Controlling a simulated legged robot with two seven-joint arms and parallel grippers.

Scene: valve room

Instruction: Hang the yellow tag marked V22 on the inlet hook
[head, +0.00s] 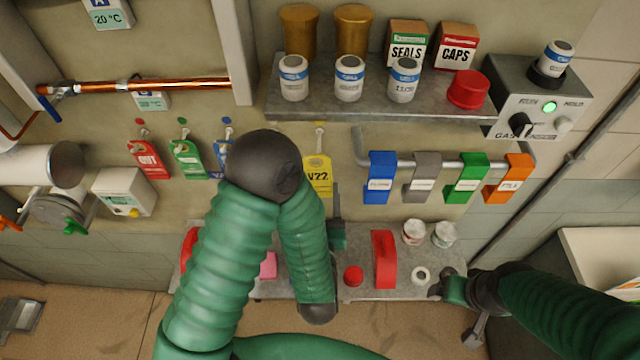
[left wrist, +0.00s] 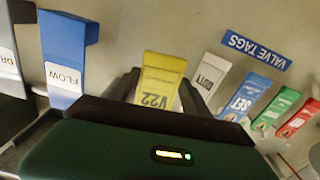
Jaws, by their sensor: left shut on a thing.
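The yellow tag marked V22 (head: 318,176) is upright against the wall below a small yellow peg in the head view. It also shows in the left wrist view (left wrist: 161,78), between two dark fingers. My left gripper (head: 335,205) is at the tag and shut on it; my own forearm hides much of the grip in the head view. My right gripper (head: 446,287) is low at the right, near the lower shelf and away from the tag; its jaws are too small to read. I cannot make out a hook labelled inlet.
Red (head: 149,158), green (head: 187,160) and blue tags hang left of my left arm. Blue (head: 380,178), grey, green and orange labelled pieces hang on a rail to the right. A shelf (head: 430,112) with jars and boxes juts out above. A lower shelf holds small items.

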